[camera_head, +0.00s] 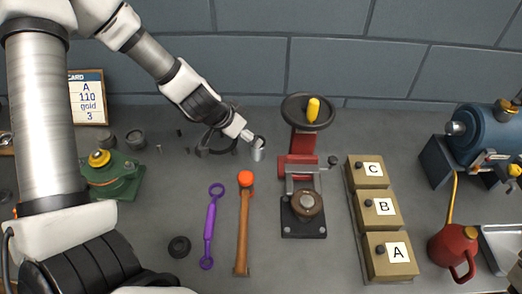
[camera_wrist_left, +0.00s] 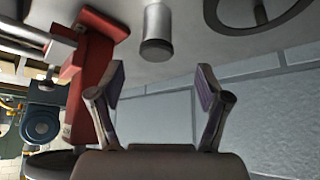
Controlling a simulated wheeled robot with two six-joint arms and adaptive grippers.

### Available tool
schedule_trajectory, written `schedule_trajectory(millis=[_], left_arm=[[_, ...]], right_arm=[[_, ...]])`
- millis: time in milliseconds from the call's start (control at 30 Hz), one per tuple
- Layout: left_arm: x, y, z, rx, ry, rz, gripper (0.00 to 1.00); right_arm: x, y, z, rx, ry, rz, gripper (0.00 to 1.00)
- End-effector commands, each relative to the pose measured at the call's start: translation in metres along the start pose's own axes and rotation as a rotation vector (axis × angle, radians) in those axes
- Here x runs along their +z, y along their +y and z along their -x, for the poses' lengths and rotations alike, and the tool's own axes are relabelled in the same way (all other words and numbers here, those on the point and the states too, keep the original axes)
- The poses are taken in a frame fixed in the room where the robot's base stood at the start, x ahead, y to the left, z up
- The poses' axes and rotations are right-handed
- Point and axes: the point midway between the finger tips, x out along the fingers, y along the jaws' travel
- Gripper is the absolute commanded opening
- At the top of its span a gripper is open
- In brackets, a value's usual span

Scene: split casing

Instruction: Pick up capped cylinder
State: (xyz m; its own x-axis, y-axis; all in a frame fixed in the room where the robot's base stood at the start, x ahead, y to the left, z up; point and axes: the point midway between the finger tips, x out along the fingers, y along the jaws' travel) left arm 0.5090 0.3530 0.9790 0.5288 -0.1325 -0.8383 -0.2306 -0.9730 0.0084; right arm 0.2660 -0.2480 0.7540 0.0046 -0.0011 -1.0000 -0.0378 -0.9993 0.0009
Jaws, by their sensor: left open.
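The capped cylinder (camera_head: 258,152), small and grey with a darker end, stands on the bench left of the red press. In the left wrist view the cylinder (camera_wrist_left: 157,25) hangs in from the top edge, its dark end towards the gripper and its other end cut off. My left gripper (camera_head: 247,136) is close beside the cylinder in the head view. In the wrist view its two fingers (camera_wrist_left: 160,78) are spread with nothing between them, and the cylinder lies beyond the tips, roughly centred. My right gripper is not in view.
A red press (camera_head: 300,150) with a dark handwheel stands right of the cylinder. A dark ring-shaped piece (camera_head: 215,147) lies just left. A hammer (camera_head: 243,225) and purple wrench (camera_head: 210,228) lie in front. Boxes A, B and C (camera_head: 352,200) stand further right.

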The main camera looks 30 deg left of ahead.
Motion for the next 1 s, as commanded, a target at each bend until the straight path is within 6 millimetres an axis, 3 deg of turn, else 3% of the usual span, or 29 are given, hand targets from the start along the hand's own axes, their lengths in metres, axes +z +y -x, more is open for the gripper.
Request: schedule_trajectory(millis=[33,400,667,700,800,900,1000], left_arm=[[0.004,0.000,-0.013,-0.002,0.000,-0.005,0.76],[0.006,-0.001,-0.068,-0.001,0.001,-0.005,0.76],[0.001,-0.001,-0.068,0.001,0.001,-0.003,0.76],[0.001,-0.001,-0.068,0.001,0.001,-0.003,0.69],[0.001,-0.001,-0.068,0.001,0.001,-0.003,0.34],[0.002,-0.001,-0.068,0.001,0.000,-0.003,0.05],[0.002,-0.001,-0.068,0.001,0.001,-0.003,0.05]], right_arm=[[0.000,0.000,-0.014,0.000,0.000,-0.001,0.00],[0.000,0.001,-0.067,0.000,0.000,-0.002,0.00],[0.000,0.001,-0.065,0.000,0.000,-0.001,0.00],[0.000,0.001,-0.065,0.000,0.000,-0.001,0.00],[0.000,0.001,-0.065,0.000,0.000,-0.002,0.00],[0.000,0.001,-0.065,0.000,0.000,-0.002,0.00],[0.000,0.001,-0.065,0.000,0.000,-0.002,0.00]])
